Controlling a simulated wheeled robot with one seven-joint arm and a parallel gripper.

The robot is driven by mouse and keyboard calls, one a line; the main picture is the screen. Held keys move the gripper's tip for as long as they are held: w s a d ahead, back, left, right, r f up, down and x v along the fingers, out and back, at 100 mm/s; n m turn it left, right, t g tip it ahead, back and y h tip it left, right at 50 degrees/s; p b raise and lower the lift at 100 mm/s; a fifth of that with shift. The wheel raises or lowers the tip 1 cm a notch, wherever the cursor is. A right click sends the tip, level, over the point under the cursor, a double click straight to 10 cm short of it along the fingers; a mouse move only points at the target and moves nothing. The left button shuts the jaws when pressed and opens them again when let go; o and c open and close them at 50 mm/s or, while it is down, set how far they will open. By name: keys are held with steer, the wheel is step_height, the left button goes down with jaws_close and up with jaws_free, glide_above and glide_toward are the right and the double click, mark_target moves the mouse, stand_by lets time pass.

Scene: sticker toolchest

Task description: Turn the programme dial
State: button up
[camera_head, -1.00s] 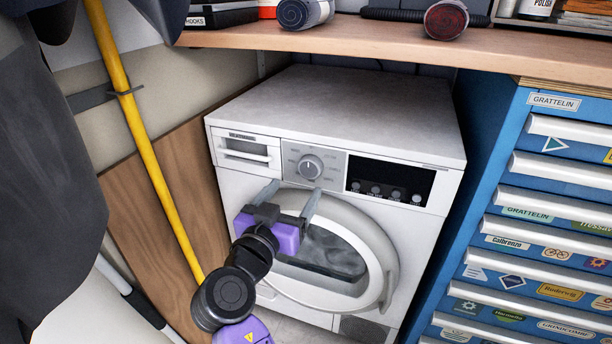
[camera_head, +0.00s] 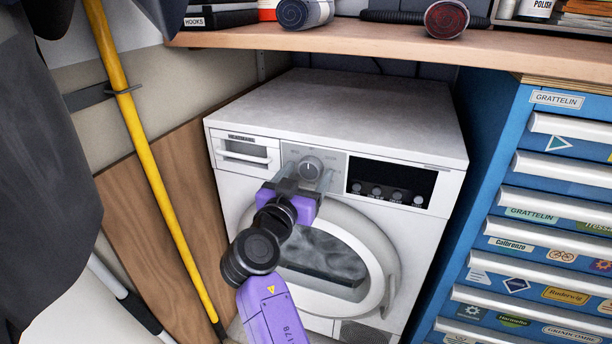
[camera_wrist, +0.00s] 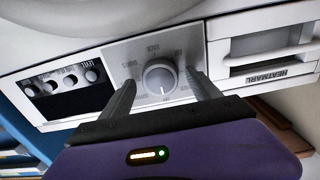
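The programme dial (camera_head: 310,167) is a round grey knob on the grey panel of the white washing machine (camera_head: 360,110), between the drawer and the black display. In the wrist view the dial (camera_wrist: 160,77) shows whole, with markings around it. My gripper (camera_head: 307,177) is just in front of the panel. In the wrist view its two fingers (camera_wrist: 163,92) are apart, one on each side of the dial. A gap shows between each finger and the knob, so the gripper is open and empty. Whether the fingertips touch the panel is hard to tell.
A wooden worktop (camera_head: 400,45) runs above the machine. A blue drawer cabinet (camera_head: 515,180) stands close on the right. A yellow pole (camera_head: 150,160) and a brown board (camera_head: 165,200) are on the left. The round door (camera_head: 345,265) lies below the dial.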

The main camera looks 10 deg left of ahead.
steer(key=c, duration=1.2)
steer(key=shift+c, duration=0.2)
steer(key=n+p, duration=0.1)
steer(key=n, duration=0.3)
steer(key=shift+p, duration=0.35)
steer(key=shift+n+p, duration=0.9)
steer(key=shift+n, duration=1.4)
steer(key=shift+f, duration=0.1)
steer(key=o, duration=1.4)
steer(key=shift+c, duration=0.2)
